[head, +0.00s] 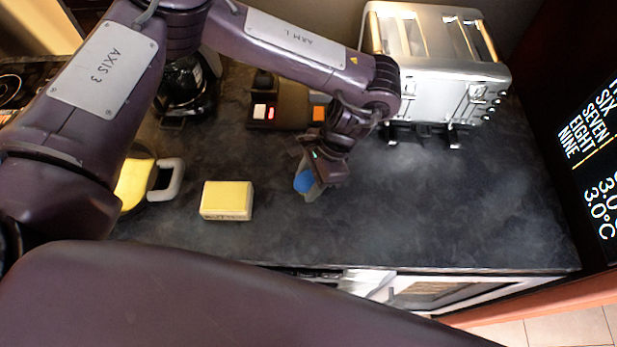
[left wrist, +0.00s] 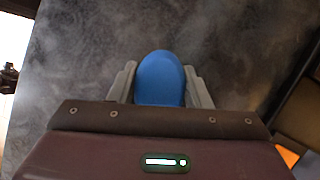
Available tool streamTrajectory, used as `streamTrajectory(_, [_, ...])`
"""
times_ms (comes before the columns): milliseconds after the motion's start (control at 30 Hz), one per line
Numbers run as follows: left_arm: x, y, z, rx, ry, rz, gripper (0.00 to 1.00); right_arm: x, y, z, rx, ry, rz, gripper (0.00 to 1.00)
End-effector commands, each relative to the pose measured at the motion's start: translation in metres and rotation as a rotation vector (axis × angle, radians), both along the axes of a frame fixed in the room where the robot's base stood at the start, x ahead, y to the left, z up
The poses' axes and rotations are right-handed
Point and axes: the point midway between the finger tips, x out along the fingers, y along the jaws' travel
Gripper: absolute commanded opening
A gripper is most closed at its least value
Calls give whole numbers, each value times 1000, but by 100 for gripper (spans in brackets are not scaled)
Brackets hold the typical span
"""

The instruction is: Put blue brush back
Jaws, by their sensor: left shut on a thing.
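The blue brush (head: 303,181) is between the fingers of my left gripper (head: 308,186) in the head view, over the dark countertop. In the left wrist view, the rounded blue end of the brush (left wrist: 160,79) shows between the two grey fingers of my left gripper (left wrist: 160,85). The gripper is shut on it. The rest of the brush is hidden by the gripper, and I cannot tell whether the brush touches the counter. My right gripper is not in view.
A yellow block (head: 227,198) lies left of the gripper on the dark counter (head: 440,210). A yellow item with a grey handle (head: 165,178) is farther left. A silver toaster (head: 435,65) stands at the back right. A switch box (head: 280,108) sits behind. The right counter is clear.

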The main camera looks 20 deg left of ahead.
Motion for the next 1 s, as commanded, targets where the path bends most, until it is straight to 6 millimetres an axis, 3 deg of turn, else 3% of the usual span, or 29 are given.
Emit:
streamTrajectory(167, [0,0,-3,0,2,-1,16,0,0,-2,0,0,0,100])
streamTrajectory(200, [0,0,-4,0,2,-1,45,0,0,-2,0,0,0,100])
streamTrajectory(367, [0,0,-3,1,1,-1,65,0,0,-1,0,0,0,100])
streamTrajectory(767, [2,-2,6,-1,-2,-2,65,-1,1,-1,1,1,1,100])
streamTrajectory(1000, [14,-16,47,2,-7,-4,65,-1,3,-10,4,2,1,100])
